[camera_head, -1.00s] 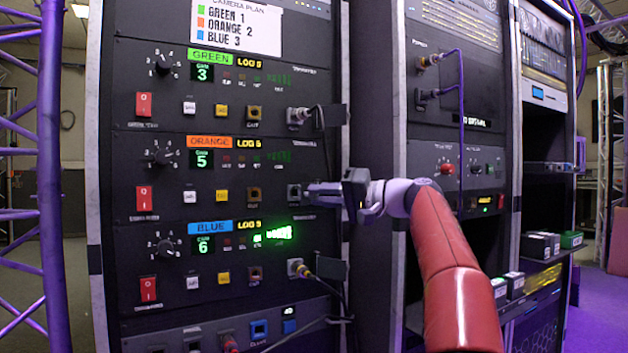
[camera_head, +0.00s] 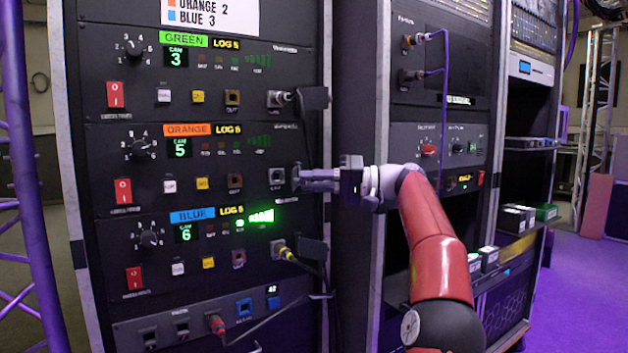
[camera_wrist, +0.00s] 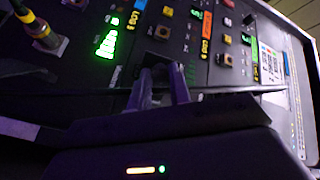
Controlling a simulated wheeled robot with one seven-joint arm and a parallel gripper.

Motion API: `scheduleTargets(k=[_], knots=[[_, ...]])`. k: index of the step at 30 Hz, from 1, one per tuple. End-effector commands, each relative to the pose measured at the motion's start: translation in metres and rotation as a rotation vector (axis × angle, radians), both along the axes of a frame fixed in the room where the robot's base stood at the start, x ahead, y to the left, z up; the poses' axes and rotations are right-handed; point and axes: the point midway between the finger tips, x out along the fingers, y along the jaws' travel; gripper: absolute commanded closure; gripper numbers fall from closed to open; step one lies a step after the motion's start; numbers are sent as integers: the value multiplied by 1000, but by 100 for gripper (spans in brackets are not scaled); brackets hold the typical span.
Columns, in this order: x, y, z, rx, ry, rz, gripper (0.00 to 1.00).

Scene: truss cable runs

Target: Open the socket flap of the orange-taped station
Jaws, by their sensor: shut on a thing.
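The orange-taped station is the middle unit of the rack, with its orange tape (camera_head: 187,129) and a green "5" display (camera_head: 179,147). Its socket (camera_head: 277,176) shows at the unit's right end as a dark opening in a grey frame. My gripper (camera_head: 299,177) is just right of this socket, shut on the socket flap (camera_head: 295,176), which looks nearly edge-on and stands out from the panel. My fingers mostly hide the flap, so its exact angle is unclear. In the wrist view my fingers (camera_wrist: 163,74) are close together in front of the panel, by the orange tape (camera_wrist: 207,22).
The green unit above has a cable in its socket and its flap (camera_head: 313,98) open. The blue unit below has a yellow-ringed plug (camera_head: 286,254) and an open flap (camera_head: 313,250). Loose cables hang below. A second rack (camera_head: 440,110) stands to the right, behind my arm.

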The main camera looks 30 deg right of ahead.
Motion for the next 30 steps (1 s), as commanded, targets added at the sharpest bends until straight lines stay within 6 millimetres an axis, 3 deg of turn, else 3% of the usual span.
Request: scheduleTargets(k=[2,3,7,17,30], knots=[[0,0,0,0,0,0,100],[0,0,0,0,0,0,77],[0,0,0,0,0,0,60],[-1,-3,0,0,0,-2,59],[-38,-57,1,1,0,-3,59]])
